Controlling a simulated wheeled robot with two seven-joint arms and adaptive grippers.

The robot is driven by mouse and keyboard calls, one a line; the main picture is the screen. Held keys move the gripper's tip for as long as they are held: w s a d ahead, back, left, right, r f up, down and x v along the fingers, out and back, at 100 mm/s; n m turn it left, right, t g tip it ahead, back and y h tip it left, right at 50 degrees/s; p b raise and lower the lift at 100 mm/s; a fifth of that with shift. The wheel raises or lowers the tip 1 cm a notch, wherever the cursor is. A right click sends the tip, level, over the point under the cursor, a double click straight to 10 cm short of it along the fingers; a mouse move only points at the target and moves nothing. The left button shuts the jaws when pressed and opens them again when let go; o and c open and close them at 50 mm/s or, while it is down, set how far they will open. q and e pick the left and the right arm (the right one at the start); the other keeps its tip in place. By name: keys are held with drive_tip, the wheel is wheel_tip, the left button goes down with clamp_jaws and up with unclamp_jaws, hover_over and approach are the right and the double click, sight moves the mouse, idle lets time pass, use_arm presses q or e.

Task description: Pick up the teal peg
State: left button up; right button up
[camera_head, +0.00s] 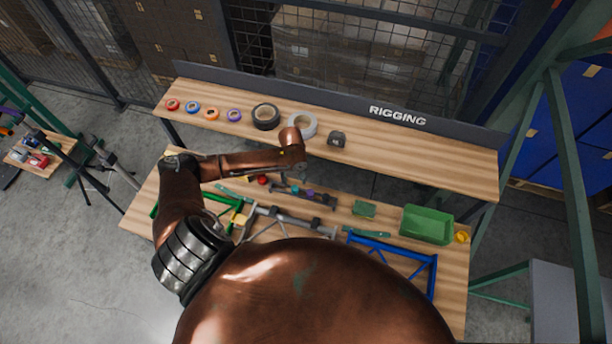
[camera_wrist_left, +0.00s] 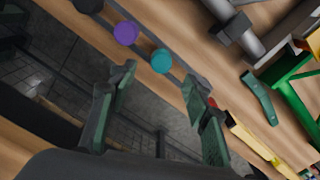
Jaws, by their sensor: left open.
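The teal peg (camera_wrist_left: 162,60) shows as a round teal end in the left wrist view, standing in a dark rack (camera_wrist_left: 145,47) beside a purple peg (camera_wrist_left: 125,33). In the head view the teal peg (camera_head: 295,189) is small, on the lower bench. My left gripper (camera_wrist_left: 158,78) is open, its two green-padded fingers apart. The teal peg appears between and just beyond the fingertips, with nothing held. Whether a finger touches it cannot be told. My right gripper is in neither view.
Green (camera_head: 225,199), grey (camera_head: 292,217) and blue (camera_head: 395,248) clamp-like tools lie near the rack on the wooden bench. A green bin (camera_head: 427,225) stands at right. A raised shelf (camera_head: 400,155) behind holds tape rolls.

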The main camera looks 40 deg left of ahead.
sight(295, 188)
use_arm(q)
drive_tip(key=f, duration=0.1)
drive_tip(key=s+f, duration=0.1)
drive_tip(key=shift+f+p, duration=0.4)
drive_tip(key=shift+w+f, duration=0.2)
drive_tip(key=shift+f, duration=0.65)
drive_tip(key=shift+w+d+f+p, duration=0.1)
drive_tip(key=shift+w+f+p, duration=0.3)
drive_tip(key=shift+f, duration=0.35)
drive_tip(key=shift+s+f, duration=0.15)
drive_tip(key=shift+f, duration=0.55)
drive_tip(key=shift+s, duration=0.15)
drive_tip(key=c, duration=0.4)
drive_tip(key=shift+c, duration=1.3)
drive_tip(key=c, duration=0.3)
clamp_jaws()
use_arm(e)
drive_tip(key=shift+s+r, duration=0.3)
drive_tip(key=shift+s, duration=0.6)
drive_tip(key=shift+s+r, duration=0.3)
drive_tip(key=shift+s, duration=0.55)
